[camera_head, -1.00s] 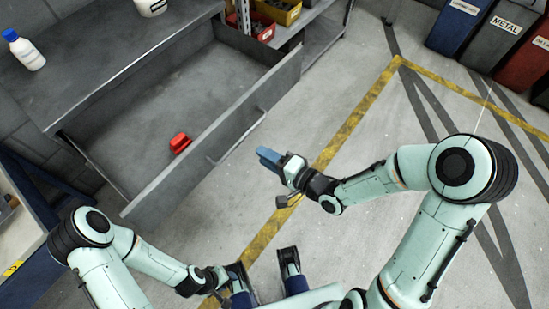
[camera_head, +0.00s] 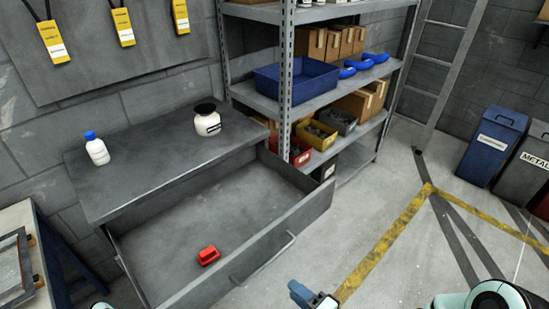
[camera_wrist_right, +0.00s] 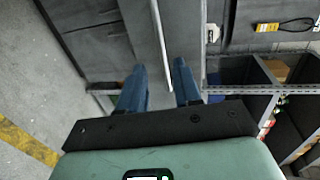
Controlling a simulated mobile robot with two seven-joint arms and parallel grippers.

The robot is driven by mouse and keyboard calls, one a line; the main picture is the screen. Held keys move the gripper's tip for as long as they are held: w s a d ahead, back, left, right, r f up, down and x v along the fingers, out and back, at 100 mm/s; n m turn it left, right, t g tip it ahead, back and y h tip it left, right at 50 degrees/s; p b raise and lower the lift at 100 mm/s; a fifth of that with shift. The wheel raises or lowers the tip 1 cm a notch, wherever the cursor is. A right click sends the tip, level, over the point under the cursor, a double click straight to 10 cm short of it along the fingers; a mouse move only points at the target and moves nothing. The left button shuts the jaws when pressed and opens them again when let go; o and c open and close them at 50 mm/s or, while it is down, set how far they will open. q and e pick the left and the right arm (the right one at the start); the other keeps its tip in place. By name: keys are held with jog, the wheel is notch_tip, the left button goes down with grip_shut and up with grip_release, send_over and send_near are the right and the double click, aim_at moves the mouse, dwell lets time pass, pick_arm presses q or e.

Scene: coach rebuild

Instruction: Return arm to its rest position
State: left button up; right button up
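My right gripper (camera_head: 297,290) shows at the bottom edge of the head view, on the floor side of the open drawer's front. In the right wrist view its two blue fingers (camera_wrist_right: 159,75) are spread with nothing between them; a grey drawer edge passes behind the gap. A piece of my right arm (camera_head: 490,298) shows at the bottom right of the head view. My left gripper is out of view; only a sliver of that arm shows at the bottom left.
The grey drawer (camera_head: 300,213) stands open with a red object (camera_head: 208,256) inside. A bottle (camera_head: 97,149) and a white jar (camera_head: 207,121) stand on the workbench (camera_head: 150,150) above. A shelf rack (camera_head: 287,75) stands behind. Floor to the right is clear up to the bins (camera_head: 492,143).

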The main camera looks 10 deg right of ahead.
jog(key=s+d+f+n+g+h+p, duration=0.1)
jog(key=s+f+g+h+p, duration=0.2)
jog(key=f, duration=0.4)
jog(key=s+f+n+g+h+p, duration=0.15)
jog(key=s+f+g, duration=0.25)
jog(key=f, duration=0.4)
pick_arm(q)
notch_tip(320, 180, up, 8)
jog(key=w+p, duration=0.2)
jog(key=p, duration=0.1)
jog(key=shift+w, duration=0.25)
pick_arm(e)
jog(key=s+f+n+g, duration=0.2)
jog(key=s+f+g, duration=0.1)
jog(key=s, duration=0.4)
jog(key=s+f+n+g+h, duration=0.1)
jog(key=s+f+n+g, duration=0.1)
jog(key=s, duration=0.4)
jog(key=shift+s+d+f+g, duration=0.3)
jog(key=shift+s+f+g, duration=0.15)
jog(key=shift+g, duration=0.35)
